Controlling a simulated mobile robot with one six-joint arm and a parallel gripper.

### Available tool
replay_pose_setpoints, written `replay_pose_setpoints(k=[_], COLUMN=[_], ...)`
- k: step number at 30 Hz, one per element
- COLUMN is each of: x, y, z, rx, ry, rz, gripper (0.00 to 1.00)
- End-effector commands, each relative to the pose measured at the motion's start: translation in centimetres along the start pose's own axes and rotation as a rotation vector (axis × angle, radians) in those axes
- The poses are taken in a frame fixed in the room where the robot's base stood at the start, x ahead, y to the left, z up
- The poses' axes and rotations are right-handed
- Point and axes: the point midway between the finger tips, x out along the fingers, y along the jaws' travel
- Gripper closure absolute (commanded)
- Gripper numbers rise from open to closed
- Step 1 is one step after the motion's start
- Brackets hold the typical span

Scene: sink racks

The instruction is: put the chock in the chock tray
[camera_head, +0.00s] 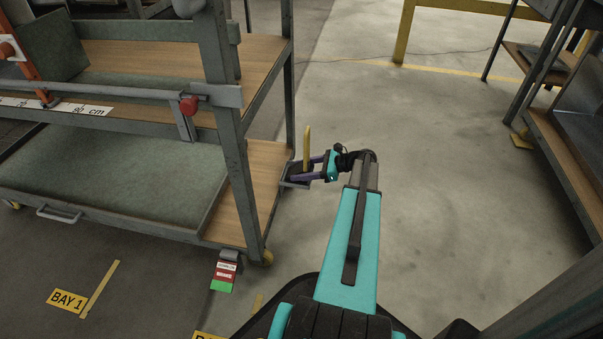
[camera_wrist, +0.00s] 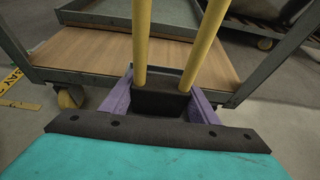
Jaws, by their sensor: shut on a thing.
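My gripper (camera_head: 305,172) reaches out to the right side of the metal cart, its purple fingers pointing left. In the wrist view my gripper (camera_wrist: 163,98) has one purple finger on each side of the chock (camera_wrist: 160,103), a dark block. The chock's yellow handle rises upright from it as two bars; in the head view the handle (camera_head: 307,146) shows as a thin yellow upright. A small grey shape is at the fingertips, beside the cart's corner post; I cannot tell whether it is the chock tray or part of the chock. No other tray is clearly recognisable as the chock tray.
The cart's lower wooden shelf (camera_head: 225,218) and its grey corner post (camera_head: 234,150) are close to the left of the gripper. Its upper shelf (camera_head: 262,55) lies above. A tag (camera_head: 224,272) hangs at the lower corner. Open floor (camera_head: 450,190) lies to the right.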

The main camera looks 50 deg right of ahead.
Motion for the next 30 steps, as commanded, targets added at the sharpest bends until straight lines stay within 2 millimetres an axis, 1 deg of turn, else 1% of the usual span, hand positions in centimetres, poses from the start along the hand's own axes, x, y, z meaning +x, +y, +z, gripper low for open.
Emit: replay_pose_setpoints(k=[15, 16, 17, 30], x=[0.02, 0.09, 0.09, 0.01], y=[-0.06, -0.03, -0.02, 0.02], z=[-0.09, -0.35, -0.35, -0.20], rx=[-0.001, 0.000, 0.000, 0.000], ry=[-0.005, 0.000, 0.000, 0.000], rz=[-0.001, -0.001, -0.001, -0.001], gripper=[1.00, 0.42, 0.38, 0.38])
